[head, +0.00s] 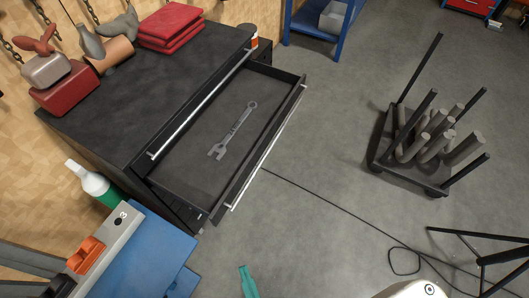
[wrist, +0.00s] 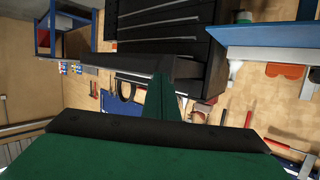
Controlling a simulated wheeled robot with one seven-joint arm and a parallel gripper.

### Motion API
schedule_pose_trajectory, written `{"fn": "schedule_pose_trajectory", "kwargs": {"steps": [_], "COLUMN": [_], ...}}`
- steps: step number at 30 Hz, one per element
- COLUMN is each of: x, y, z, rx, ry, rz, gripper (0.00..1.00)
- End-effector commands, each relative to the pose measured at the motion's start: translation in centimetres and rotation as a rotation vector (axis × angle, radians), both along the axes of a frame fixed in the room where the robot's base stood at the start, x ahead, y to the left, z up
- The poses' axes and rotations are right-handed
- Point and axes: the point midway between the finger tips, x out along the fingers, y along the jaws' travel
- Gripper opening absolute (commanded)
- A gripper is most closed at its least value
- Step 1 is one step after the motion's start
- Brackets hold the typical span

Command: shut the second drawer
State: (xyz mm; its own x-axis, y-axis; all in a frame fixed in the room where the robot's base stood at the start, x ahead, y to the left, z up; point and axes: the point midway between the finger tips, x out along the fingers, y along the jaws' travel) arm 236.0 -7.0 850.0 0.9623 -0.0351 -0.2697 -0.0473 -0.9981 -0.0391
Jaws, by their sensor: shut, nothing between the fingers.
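In the head view the black cabinet (head: 120,110) has its second drawer from the top standing well out. The open drawer (head: 190,182) has a black front with a long silver handle (head: 262,160), and a grey wrench (head: 234,130) lies inside it. My gripper shows as a teal tip (head: 248,282) at the bottom edge, in front of the drawer and apart from it. In the wrist view my green gripper (wrist: 166,85) is shut and empty. The open drawer (wrist: 190,75) shows behind its tip, and the picture looks upside down.
A blue bench (head: 150,255) stands left of the drawer. A black cart with grey cylinders (head: 415,165) stands at the right. A cable (head: 335,205) crosses the floor, and a black stand (head: 480,255) is at lower right. The floor before the drawer is otherwise clear.

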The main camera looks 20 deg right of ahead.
Motion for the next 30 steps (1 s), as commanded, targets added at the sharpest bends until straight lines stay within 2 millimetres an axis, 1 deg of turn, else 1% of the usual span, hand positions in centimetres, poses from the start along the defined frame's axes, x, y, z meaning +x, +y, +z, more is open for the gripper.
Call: {"fn": "schedule_pose_trajectory", "kwargs": {"steps": [5,6,9,12,15,17,18,22,26,27,29,30], "x": [2.3,2.8,4.4,6.1,8.1,9.4,10.4,13.6,16.6,17.4,18.6,19.2], "y": [-2.5,-3.1,-4.1,-4.8,-5.4,-5.8,-6.1,-7.3,-9.1,-9.8,-11.0,-11.9], "z": [-6.8,-8.6,-12.5,-15.8,-18.3,-19.4,-19.9,-20.6,-19.7,-19.1,-18.0,-17.1], "rx": [0.172,0.224,0.363,0.507,0.657,0.746,0.804,0.994,1.166,1.215,1.284,1.325], "ry": [0.119,0.150,0.219,0.277,0.321,0.343,0.353,0.376,0.380,0.377,0.371,0.365], "rz": [-0.156,-0.192,-0.267,-0.321,-0.357,-0.368,-0.370,-0.352,-0.297,-0.272,-0.229,-0.195], "gripper": [0.00,0.00,0.00,0.00,0.00,0.00,0.00,0.00,0.00,0.00,0.00,0.00]}}
